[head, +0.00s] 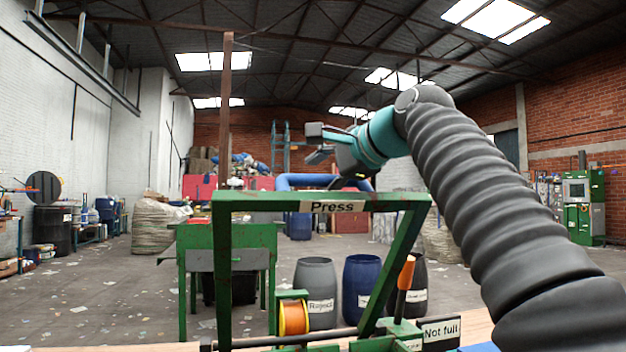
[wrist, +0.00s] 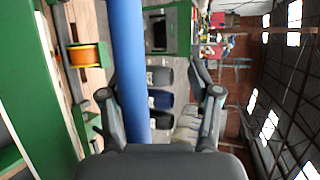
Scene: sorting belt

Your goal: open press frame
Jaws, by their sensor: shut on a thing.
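My gripper (head: 316,142) is above the frame, pointing left. In the wrist view, my gripper (wrist: 162,103) has the blue bar (wrist: 127,60) running between its fingers, close to the left finger. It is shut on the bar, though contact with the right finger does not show. The lower part of the frame is partly hidden by things on the bench.
An orange spool (head: 293,317) and an orange-handled tool (head: 405,278) are at the bench. A grey barrel (head: 316,282) marked "Reject" and a blue barrel (head: 361,283) stand behind. A green table (head: 205,238) is at left.

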